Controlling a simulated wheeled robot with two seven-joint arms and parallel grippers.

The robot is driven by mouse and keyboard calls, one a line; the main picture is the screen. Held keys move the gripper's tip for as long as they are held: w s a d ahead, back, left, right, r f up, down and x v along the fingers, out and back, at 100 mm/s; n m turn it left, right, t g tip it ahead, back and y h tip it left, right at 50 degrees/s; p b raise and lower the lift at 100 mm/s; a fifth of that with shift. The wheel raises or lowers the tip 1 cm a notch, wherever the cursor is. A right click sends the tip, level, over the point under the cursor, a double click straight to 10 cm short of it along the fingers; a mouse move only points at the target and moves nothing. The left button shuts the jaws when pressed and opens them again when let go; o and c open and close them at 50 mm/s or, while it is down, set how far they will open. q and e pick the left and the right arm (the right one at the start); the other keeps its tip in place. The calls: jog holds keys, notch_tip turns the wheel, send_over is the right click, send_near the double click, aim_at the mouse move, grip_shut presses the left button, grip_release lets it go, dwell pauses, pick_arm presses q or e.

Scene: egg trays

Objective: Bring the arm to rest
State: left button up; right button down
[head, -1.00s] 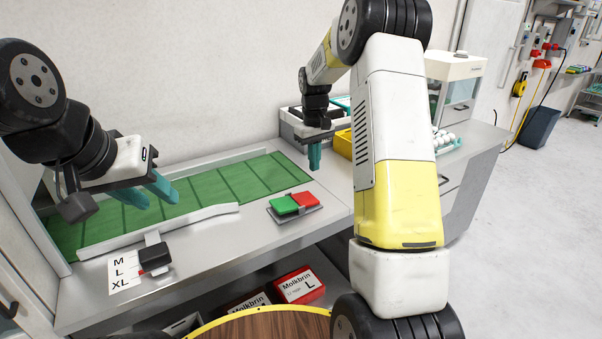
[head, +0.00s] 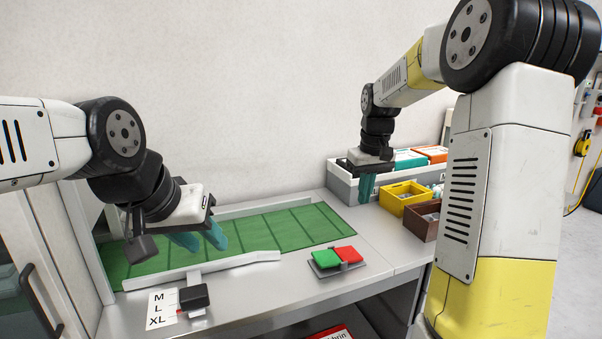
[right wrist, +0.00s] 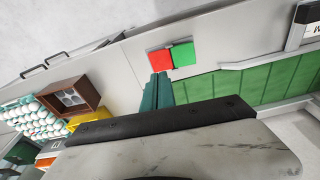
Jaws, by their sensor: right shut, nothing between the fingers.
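My right gripper (head: 367,188) hangs fingers down over the back of the bench, in front of the grey crate. Its teal fingers are together and empty; they also show in the right wrist view (right wrist: 157,90), below the red and green buttons in the picture. My left gripper (head: 200,241) is over the green conveyor mat at the left, its two teal fingers apart with nothing seen between them. My right arm's large links cover the right of the head view.
A red and green button box (head: 337,262) sits on the bench (head: 300,300). A yellow crate (head: 400,204) and a brown crate (head: 423,222) stand at the right. A size card (head: 160,307) lies front left. White eggs (right wrist: 35,118) fill trays in the right wrist view.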

jog(key=s+a+r+m+t+y, duration=0.1)
jog(key=s+a+r+t, duration=0.1)
jog(key=s, duration=1)
jog(key=s+a+r+m+t, duration=0.1)
jog(key=s+a+r+t, duration=0.1)
jog(key=s, duration=1.1)
jog(key=shift+s+a+r+m+y, duration=0.3)
jog(key=shift+a+r+y, duration=0.1)
jog(key=shift+a, duration=0.15)
jog(key=shift+a, duration=0.1)
